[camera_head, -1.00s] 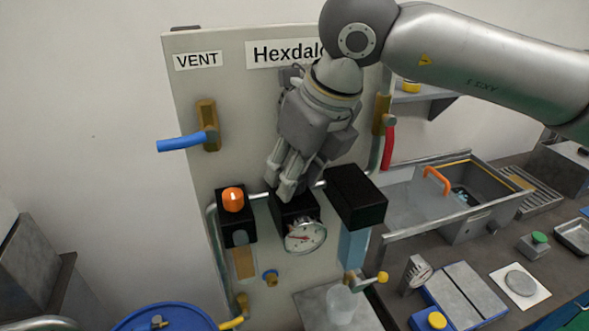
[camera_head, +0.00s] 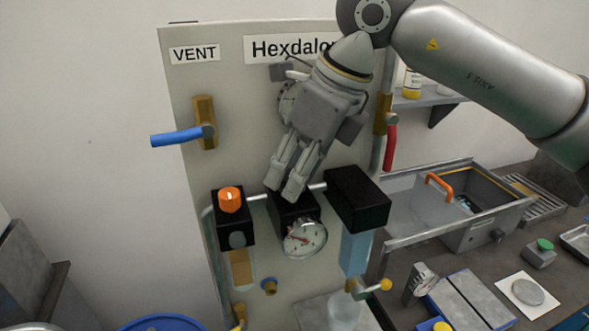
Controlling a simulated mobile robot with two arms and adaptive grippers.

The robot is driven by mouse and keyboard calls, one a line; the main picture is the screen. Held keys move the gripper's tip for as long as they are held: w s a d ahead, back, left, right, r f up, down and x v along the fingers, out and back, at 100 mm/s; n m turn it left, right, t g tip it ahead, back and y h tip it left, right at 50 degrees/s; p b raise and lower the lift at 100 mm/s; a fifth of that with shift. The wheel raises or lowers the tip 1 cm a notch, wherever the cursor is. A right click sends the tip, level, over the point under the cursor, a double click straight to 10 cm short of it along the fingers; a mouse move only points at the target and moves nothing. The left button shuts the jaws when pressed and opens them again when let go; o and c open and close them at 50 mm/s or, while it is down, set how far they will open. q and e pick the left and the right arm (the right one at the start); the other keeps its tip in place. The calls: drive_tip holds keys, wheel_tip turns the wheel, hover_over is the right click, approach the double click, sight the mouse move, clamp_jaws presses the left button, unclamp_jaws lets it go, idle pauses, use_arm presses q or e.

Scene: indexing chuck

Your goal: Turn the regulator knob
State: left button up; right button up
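An orange knob (camera_head: 230,199) with a white mark sits on the left black block (camera_head: 233,229) of the panel. A round gauge (camera_head: 304,238) is on the front of the middle black block (camera_head: 283,212). My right gripper (camera_head: 283,188) points down at the top of this middle block. Its two fingers show a narrow gap, and nothing is visible between them. The fingers cover part of the block's top, so I cannot tell whether a knob is there or whether they touch it. My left gripper is not in view.
The right black block (camera_head: 357,197) is close beside my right gripper. A blue lever (camera_head: 177,139) and a red lever (camera_head: 389,148) flank the panel (camera_head: 181,88). A blue drum (camera_head: 160,323) is below left.

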drive_tip(key=o, duration=0.3)
drive_tip(key=shift+o, duration=0.2)
